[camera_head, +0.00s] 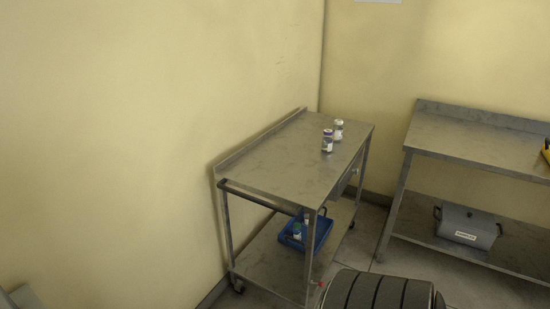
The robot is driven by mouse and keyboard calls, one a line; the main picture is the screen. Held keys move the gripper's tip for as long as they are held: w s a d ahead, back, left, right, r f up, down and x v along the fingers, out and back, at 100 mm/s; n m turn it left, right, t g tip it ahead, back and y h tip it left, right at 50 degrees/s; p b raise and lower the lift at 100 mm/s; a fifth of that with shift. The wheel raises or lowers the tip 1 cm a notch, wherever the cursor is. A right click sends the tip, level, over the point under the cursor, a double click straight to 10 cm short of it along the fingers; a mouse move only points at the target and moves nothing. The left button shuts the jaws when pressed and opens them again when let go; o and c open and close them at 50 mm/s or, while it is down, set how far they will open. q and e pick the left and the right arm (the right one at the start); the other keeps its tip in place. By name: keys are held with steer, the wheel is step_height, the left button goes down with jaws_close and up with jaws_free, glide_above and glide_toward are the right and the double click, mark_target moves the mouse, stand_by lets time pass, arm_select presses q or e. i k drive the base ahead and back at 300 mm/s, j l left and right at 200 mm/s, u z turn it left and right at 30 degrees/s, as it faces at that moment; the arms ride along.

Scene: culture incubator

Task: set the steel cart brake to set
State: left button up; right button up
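The steel cart (280,150) stands against the yellow wall in the middle of the view. It has a top with a raised back edge, a lower shelf (268,264) and a dark push handle (255,197) at its near end. A dark caster (238,286) shows at the near left leg, and another (351,224) at the far right. A small red part (322,284) shows low by the near right leg. I cannot tell whether it is the brake or how it is set. The near right caster is hidden. Neither gripper is in view.
A steel table (470,140) at right holds a grey lidded box (467,226) below.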

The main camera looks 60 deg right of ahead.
mark_target(321, 284)
steer(key=l+z, duration=0.1)
steer(key=z, duration=0.4)
steer(key=l+z, duration=0.1)
steer(key=z, duration=0.85)
steer(key=i+l, duration=0.1)
steer(key=l, duration=0.2)
steer(key=i+l+z, duration=0.1)
steer(key=l, duration=0.2)
